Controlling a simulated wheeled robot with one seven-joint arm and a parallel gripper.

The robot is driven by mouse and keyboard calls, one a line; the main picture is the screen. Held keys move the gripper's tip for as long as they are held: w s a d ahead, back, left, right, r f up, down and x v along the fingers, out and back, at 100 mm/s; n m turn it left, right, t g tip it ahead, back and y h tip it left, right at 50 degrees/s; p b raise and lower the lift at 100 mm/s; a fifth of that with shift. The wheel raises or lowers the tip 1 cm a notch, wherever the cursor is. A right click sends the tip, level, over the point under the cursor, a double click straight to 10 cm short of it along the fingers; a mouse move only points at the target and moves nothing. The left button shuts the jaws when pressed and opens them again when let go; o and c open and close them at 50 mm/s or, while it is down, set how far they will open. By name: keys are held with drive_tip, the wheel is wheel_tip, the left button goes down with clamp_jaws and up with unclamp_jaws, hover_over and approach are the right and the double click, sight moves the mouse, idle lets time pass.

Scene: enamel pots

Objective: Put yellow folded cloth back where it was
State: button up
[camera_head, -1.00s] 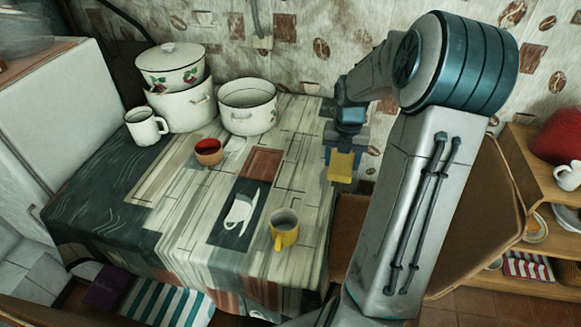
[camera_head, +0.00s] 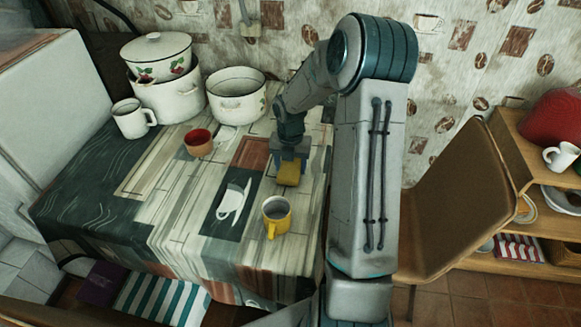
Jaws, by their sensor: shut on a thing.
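The yellow folded cloth (camera_head: 289,173) is held below my gripper (camera_head: 289,160), which is shut on it. The gripper points down over the right part of the table (camera_head: 180,215), behind the yellow mug (camera_head: 276,217). I cannot tell whether the cloth touches the tabletop or hangs a little above it. The fingertips are small and partly hidden by the gripper body.
A red bowl (camera_head: 199,143), a white enamel mug (camera_head: 133,118), an open white pot (camera_head: 237,97) and a lidded pot (camera_head: 160,58) stand on the table's back left. A chair (camera_head: 450,205) and a wooden shelf (camera_head: 545,150) stand to the right. The table's front middle is clear.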

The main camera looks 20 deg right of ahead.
drive_tip(key=shift+f, duration=0.5)
drive_tip(key=shift+f, duration=0.15)
drive_tip(key=o, duration=0.9)
drive_tip(key=shift+o, duration=0.2)
